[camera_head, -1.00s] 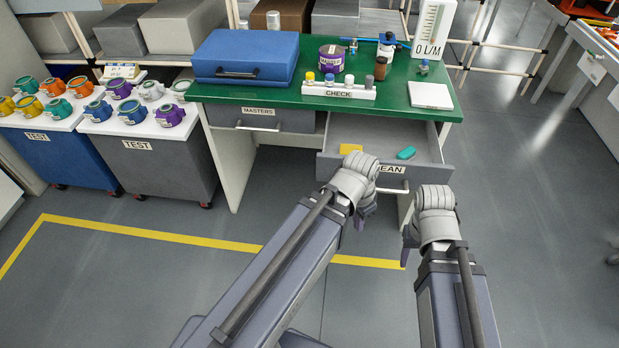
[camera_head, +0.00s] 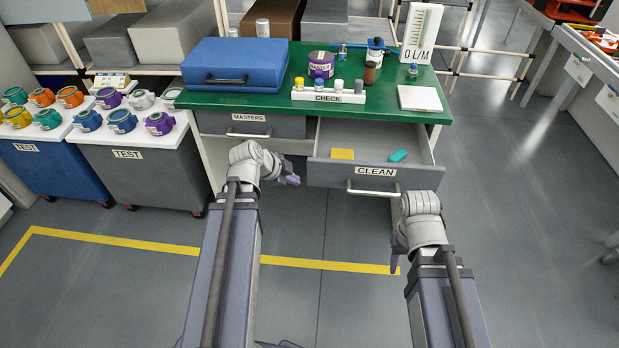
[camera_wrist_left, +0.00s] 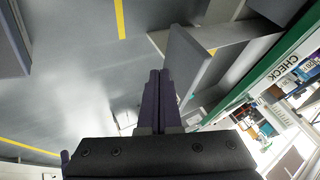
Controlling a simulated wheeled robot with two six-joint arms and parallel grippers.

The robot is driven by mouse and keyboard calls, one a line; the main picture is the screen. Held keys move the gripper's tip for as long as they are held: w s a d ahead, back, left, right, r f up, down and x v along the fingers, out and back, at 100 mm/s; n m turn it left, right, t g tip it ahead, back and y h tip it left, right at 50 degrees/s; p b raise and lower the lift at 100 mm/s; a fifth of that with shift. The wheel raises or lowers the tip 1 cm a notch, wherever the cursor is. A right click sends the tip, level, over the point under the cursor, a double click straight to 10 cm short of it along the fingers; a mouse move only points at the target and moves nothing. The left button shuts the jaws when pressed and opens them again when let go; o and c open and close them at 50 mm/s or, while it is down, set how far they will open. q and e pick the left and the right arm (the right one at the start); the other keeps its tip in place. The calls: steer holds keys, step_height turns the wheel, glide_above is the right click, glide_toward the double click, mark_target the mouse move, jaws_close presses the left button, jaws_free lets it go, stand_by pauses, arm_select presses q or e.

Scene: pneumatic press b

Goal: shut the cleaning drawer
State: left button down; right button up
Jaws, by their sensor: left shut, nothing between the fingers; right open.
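The cleaning drawer (camera_head: 335,175), labelled CLEAN, is pulled out from under the green-topped bench. A yellow block (camera_head: 342,154) and a teal block (camera_head: 397,156) lie inside it. Its bar handle (camera_head: 372,189) is on the grey front. My left gripper (camera_head: 290,180) is shut and empty, just left of the drawer front and apart from the handle. In the left wrist view its closed fingers (camera_wrist_left: 160,100) point towards the drawer's grey front panel (camera_wrist_left: 188,62). My right gripper (camera_head: 395,262) is below and right of the handle, clear of the drawer; its fingers are mostly hidden by the wrist.
The shut MASTERS drawer (camera_head: 250,127) is to the left under the green bench top (camera_head: 455,112). On top are a blue case (camera_head: 240,75), a CHECK rack (camera_head: 330,97) and a white pad (camera_head: 420,98). TEST carts (camera_head: 150,175) stand left. The floor in front is clear.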

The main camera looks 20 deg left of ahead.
arm_select(q)
steer(key=shift+f+b, duration=0.7)
steer(key=b, duration=0.7)
glide_toward(316, 179)
steer(key=x, duration=0.5)
steer(key=shift+s+d+f, duration=0.1)
steer(key=shift+s+f, duration=0.05)
steer(key=shift+s, duration=0.2)
steer(key=shift+w, duration=0.3)
steer(key=shift+w, duration=0.1)
steer(key=w+a, duration=0.2)
steer(key=w, duration=0.7)
steer(key=w+a, duration=0.3)
steer(key=w, duration=0.7)
steer(key=shift+a, duration=0.3)
steer(key=shift+s, duration=0.1)
